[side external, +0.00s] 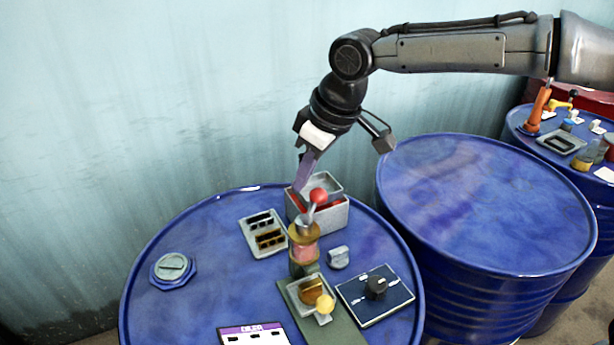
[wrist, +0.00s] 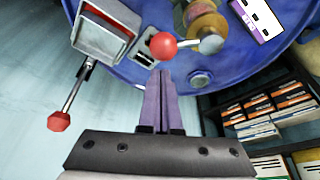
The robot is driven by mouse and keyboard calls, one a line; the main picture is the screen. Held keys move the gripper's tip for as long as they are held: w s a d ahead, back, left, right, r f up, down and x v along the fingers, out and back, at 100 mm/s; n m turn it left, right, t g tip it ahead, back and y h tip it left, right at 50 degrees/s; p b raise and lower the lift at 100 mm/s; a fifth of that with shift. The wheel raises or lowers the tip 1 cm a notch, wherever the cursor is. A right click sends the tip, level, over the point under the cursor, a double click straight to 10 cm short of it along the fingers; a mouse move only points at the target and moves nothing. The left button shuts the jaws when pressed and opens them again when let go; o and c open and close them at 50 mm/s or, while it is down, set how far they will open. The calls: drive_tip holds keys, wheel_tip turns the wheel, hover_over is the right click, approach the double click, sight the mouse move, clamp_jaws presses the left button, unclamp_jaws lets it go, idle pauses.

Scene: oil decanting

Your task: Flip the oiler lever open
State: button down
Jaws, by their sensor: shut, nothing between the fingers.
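The oiler (side external: 304,254) stands on the blue drum, with a brass collar and a pinkish see-through body. Its short metal lever (side external: 309,212) rises from the top and ends in a red ball (side external: 318,196). In the wrist view the lever (wrist: 188,44) runs left from a round metal hub to the red ball (wrist: 163,45). My gripper (side external: 301,188) is above the drum, just left of the red ball in the side view. Its purple fingers (wrist: 159,76) are together and empty, with their tips just below the ball in the wrist view. I cannot tell whether they touch it.
A grey box (side external: 322,217) with red inside stands close behind the oiler. A rod with a red knob (wrist: 59,121) sticks out beside it. A slotted grey block (side external: 263,233), dial panel (side external: 352,297) and yellow ball (side external: 324,303) are nearby. A second drum (side external: 480,200) has a clear top.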

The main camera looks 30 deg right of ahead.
drive_tip(key=shift+s+d+f, duration=0.1)
drive_tip(key=shift+s+d, duration=0.1)
drive_tip(key=shift+s, duration=0.1)
drive_tip(key=shift+s+d+m+h, duration=0.3)
drive_tip(key=shift+d+m, duration=0.15)
drive_tip(key=shift+m, duration=0.65)
drive_tip(key=shift+s+d+m, duration=0.15)
drive_tip(key=shift+s+m, duration=0.05)
drive_tip(key=shift+m, duration=0.2)
drive_tip(key=m, duration=0.1)
drive_tip(key=s+d+m+h, duration=0.1)
drive_tip(key=m, duration=0.1)
drive_tip(key=shift+s+t, duration=0.2)
drive_tip(key=shift+t, duration=0.1)
drive_tip(key=s+m, duration=0.1)
drive_tip(key=s+m+h, duration=0.1)
drive_tip(key=m, duration=0.1)
drive_tip(key=s+m+h, duration=0.1)
drive_tip(key=m, duration=0.1)
drive_tip(key=shift+d, duration=0.35)
